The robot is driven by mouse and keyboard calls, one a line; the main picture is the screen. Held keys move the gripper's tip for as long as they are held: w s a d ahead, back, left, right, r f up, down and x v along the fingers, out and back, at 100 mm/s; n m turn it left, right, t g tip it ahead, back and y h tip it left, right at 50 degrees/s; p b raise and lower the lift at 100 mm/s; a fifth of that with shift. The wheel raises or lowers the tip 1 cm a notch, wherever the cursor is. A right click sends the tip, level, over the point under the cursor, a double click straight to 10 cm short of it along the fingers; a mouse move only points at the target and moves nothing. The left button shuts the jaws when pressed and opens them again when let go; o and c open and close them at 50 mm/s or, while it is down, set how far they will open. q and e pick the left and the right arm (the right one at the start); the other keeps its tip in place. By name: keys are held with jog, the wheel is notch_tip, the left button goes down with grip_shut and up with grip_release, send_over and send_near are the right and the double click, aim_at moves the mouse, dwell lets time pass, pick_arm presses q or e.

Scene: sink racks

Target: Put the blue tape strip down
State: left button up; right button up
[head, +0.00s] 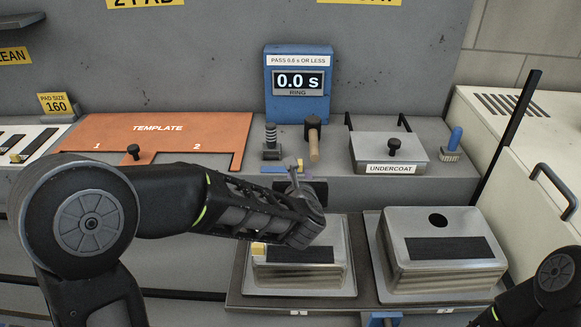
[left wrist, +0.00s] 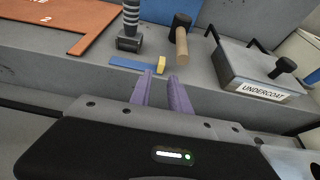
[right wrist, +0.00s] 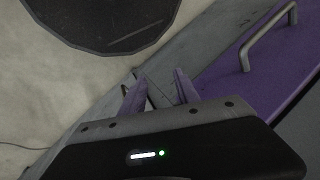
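The blue tape strip (left wrist: 132,63), with a yellow tab (left wrist: 161,65) at its right end, lies flat on the grey ledge in the left wrist view. In the head view its blue part (head: 273,169) shows just left of my left gripper (head: 307,184), which hides some of the surroundings. In the left wrist view my left gripper (left wrist: 161,76) is open, its purple fingers apart with nothing between them. The yellow tab appears just beyond the fingertips; contact cannot be told. My right gripper (right wrist: 160,78) is open and empty.
A black-handled roller (head: 271,142), a mallet (head: 313,138), the undercoat box (head: 390,155) and a brush (head: 452,145) stand on the ledge. The orange template (head: 180,135) lies left.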

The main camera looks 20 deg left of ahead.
aim_at(300, 169)
pick_arm(q)
jog(key=shift+w+a+f, duration=0.15)
jog(key=shift+w+f, duration=0.05)
jog(key=shift+w, duration=0.35)
jog(key=p+x, duration=0.2)
jog(key=x, duration=0.3)
jog(key=shift+w, duration=0.15)
dwell(0.3)
grip_shut()
